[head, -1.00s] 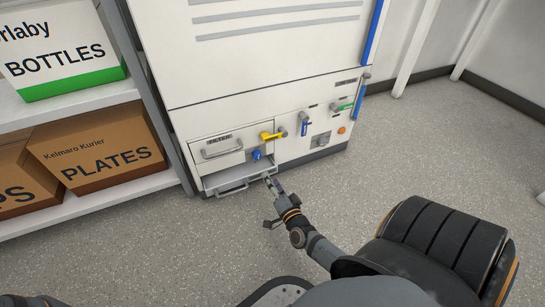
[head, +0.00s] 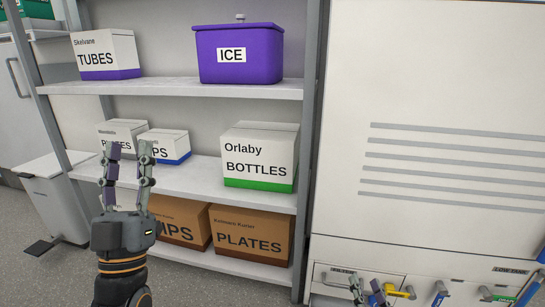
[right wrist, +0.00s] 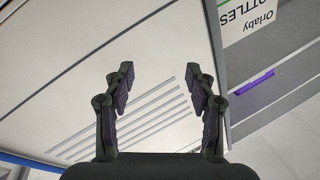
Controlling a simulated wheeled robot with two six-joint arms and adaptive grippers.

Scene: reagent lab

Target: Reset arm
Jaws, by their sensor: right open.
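My left gripper (head: 130,153) is raised at the left in the head view. Its two fingers point up with a gap between them, and it is empty in front of the shelves. My right gripper (head: 366,287) shows at the bottom edge of the head view, in front of the lower part of the white cabinet (head: 425,110). In the right wrist view, the right gripper (right wrist: 160,78) has its fingers wide apart with nothing between them. The cabinet's slotted panel (right wrist: 70,85) lies beyond them.
A shelf unit (head: 185,188) holds a purple ICE bin (head: 265,62), a BOTTLES box (head: 260,143), a TUBES box (head: 125,50) and a brown PLATES box (head: 265,222). A yellow handle (head: 395,290) is near my right gripper. A white bin (head: 62,210) stands at the left.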

